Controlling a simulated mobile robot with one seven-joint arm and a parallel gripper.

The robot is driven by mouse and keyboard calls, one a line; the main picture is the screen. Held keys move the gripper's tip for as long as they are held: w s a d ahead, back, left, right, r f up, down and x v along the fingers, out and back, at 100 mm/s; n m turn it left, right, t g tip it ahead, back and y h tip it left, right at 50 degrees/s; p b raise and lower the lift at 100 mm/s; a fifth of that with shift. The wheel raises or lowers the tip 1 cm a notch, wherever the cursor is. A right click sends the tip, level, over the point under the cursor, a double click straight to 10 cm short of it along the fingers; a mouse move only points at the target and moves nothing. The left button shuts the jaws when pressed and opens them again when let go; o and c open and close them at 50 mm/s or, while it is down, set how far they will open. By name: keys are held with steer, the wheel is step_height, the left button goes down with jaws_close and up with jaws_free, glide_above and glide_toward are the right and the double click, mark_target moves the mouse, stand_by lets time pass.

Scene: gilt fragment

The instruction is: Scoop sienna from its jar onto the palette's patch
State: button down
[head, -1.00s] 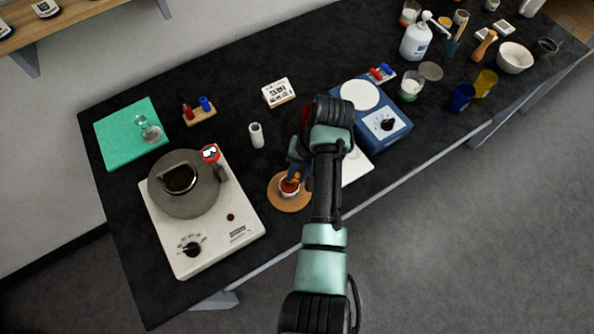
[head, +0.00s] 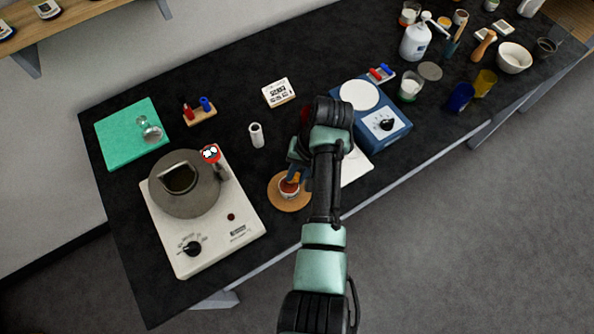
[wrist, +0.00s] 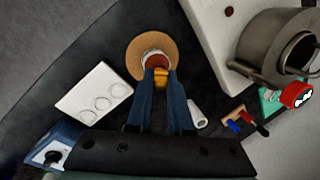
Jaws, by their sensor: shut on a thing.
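The jar (head: 289,188) is a small pale pot with reddish-brown sienna inside. It stands on a round cork mat (head: 281,203), and the jar (wrist: 154,55) also shows in the wrist view. My gripper (head: 297,174) is right over the jar. In the wrist view its blue fingers (wrist: 161,76) are shut on a small orange-yellow piece (wrist: 161,79), which looks like the scoop's handle. The scoop's far end is hidden at the jar. The white palette (wrist: 93,92) with several round patches lies left of the jar there. In the head view my arm partly covers the palette (head: 356,167).
A hotplate (head: 210,239) with a metal pot (head: 183,198) stands to the left. A blue scale (head: 394,129) stands behind the palette. A white cylinder (head: 256,135) stands behind the jar. Several vessels crowd the back right. The counter's front edge is close to the mat.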

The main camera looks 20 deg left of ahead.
steer(key=shift+r+p, duration=3.35)
steer(key=shift+r, duration=0.15)
steer(key=shift+f, duration=0.1)
steer(key=s+d+f+m+b, duration=0.2)
steer(key=s+d+f+b, duration=0.4)
steer(key=d+f+b, duration=0.3)
steer(key=d+b, duration=0.2)
steer(key=b, duration=0.2)
steer(key=shift+s+d+t, duration=0.15)
steer(key=shift+d+t, duration=0.05)
steer(key=shift+t, duration=0.1)
